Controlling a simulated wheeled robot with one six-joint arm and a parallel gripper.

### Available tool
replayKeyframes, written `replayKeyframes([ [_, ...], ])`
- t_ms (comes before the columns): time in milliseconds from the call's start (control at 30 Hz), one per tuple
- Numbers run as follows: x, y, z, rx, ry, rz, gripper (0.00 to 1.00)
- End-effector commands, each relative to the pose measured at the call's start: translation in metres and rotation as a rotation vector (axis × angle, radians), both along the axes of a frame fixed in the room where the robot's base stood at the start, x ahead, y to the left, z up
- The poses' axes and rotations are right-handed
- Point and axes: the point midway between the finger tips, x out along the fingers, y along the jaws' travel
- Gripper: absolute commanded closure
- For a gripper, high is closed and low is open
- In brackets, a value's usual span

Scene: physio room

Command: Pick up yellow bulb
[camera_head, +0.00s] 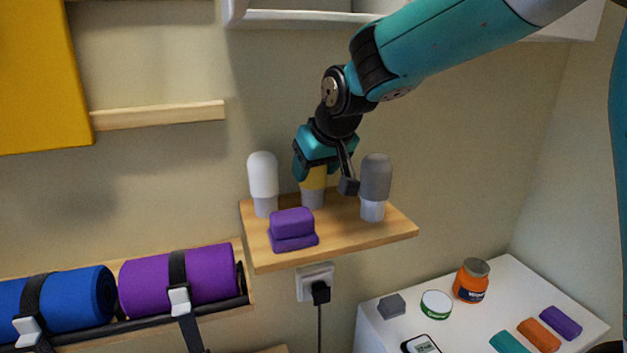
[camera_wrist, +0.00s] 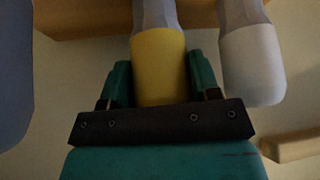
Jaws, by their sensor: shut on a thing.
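The yellow bulb (camera_head: 313,184) stands upright on a small wooden wall shelf (camera_head: 345,240), between a white bulb (camera_head: 263,176) and a grey bulb (camera_head: 375,179). My gripper (camera_head: 322,172) has come over it from above and is shut on its yellow top, which it partly hides. In the wrist view the yellow bulb (camera_wrist: 159,66) sits between my two teal fingers (camera_wrist: 160,84). Its pale base points to the shelf edge. The white bulb (camera_wrist: 251,64) is close beside one finger there, with a narrow gap.
A purple block (camera_head: 293,228) lies at the shelf front, near the yellow bulb. A socket with a black plug (camera_head: 320,291) is below. Rolled mats (camera_head: 180,277) hang at lower left. A white cabinet top (camera_head: 460,325) at lower right holds jars and small blocks.

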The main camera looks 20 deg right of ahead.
Motion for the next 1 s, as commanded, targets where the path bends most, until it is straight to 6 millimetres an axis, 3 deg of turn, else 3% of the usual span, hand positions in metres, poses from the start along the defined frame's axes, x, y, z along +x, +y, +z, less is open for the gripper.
replayKeyframes([
  [267,0.0,0.0,0.007,0.0,-0.002,0.0,0.74],
  [567,0.0,0.0,0.044,0.001,-0.003,0.0,0.74],
  [633,-0.014,-0.003,0.034,0.001,-0.003,0.0,0.74],
  [1000,-0.099,-0.02,0.034,0.001,-0.005,0.0,0.74],
])
